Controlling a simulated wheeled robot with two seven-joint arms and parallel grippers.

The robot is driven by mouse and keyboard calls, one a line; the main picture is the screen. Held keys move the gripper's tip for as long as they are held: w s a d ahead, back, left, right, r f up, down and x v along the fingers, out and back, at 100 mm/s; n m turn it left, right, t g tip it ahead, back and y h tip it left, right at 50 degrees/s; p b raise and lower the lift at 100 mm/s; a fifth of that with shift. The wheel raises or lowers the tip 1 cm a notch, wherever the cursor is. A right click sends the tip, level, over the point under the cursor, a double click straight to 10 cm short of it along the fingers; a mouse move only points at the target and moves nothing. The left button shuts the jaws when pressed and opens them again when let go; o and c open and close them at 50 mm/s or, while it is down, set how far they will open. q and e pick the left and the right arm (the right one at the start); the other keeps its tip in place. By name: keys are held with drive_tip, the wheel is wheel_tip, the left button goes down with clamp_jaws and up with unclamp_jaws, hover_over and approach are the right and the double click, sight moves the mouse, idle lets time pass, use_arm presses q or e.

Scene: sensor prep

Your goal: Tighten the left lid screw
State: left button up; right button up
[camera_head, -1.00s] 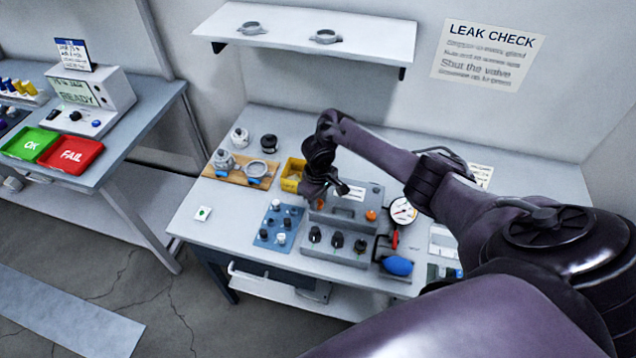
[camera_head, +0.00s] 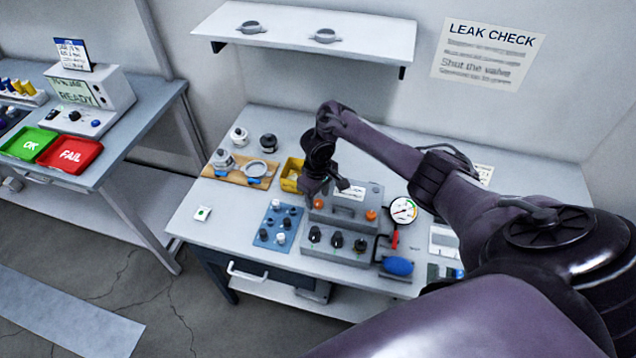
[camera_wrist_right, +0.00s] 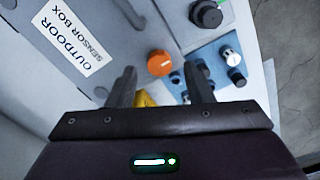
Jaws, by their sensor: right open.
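The grey sensor box (camera_head: 343,226) stands on the bench with a white label on its lid. The orange left lid screw (camera_head: 318,203) shows just below my right gripper (camera_head: 327,190). The orange right lid screw (camera_head: 371,215) sits at the lid's other side. In the right wrist view the left lid screw (camera_wrist_right: 159,63) appears between and beyond the fingertips of my right gripper (camera_wrist_right: 161,72), which is open and empty. The screw is apart from both fingers. The label (camera_wrist_right: 72,37) reads "OUTDOOR SENSOR BOX". My left gripper is not in view.
A blue mat (camera_head: 266,239) with several small fittings lies left of the box. A yellow bin (camera_head: 290,178) stands behind it. A pressure gauge (camera_head: 403,210) and blue bulb (camera_head: 398,266) stand to the right. The bench front left is mostly clear.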

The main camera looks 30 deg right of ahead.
sight(318, 201)
wheel_tip(318, 201, up, 5)
drive_tip(key=shift+w+d+f, duration=0.1)
drive_tip(key=shift+w+f, duration=0.05)
drive_tip(key=shift+r+p, duration=0.3)
drive_tip(key=shift+r, duration=0.3)
